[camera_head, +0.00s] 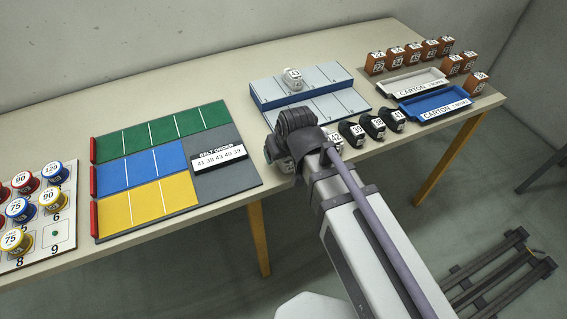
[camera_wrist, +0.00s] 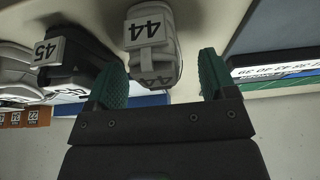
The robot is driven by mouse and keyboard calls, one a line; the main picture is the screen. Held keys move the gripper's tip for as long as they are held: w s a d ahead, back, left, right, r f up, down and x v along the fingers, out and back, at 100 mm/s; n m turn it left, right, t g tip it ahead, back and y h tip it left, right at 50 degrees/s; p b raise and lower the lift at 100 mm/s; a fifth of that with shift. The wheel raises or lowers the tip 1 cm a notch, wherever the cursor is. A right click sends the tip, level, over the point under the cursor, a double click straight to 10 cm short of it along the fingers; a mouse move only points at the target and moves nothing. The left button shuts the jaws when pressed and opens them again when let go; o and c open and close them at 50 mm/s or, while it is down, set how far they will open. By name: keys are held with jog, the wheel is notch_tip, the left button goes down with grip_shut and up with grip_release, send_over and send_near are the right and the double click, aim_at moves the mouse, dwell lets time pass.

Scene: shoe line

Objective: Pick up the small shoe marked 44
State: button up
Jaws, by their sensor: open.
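The small shoe marked 44 (camera_wrist: 151,38) is pale grey with a white label. In the wrist view it lies between and just beyond the two green-padded fingers of my gripper (camera_wrist: 161,76). The jaws are open, with a wider gap on the right finger's side. In the head view my arm hides much of this area. A pale shoe (camera_head: 335,138) shows partly there beside my wrist, and I cannot tell whether it is the same one.
A dark shoe marked 45 (camera_wrist: 80,50) lies close to the left finger. Several dark shoes (camera_head: 373,127) stand in a row along the table's front edge. A blue-and-grey rack (camera_head: 330,100) holds one pale shoe (camera_head: 292,78). A belt order board (camera_head: 219,157) lies left of my arm.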

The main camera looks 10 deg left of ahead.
jog(key=shift+r, duration=0.15)
jog(key=c, duration=1)
jog(key=shift+r, duration=0.1)
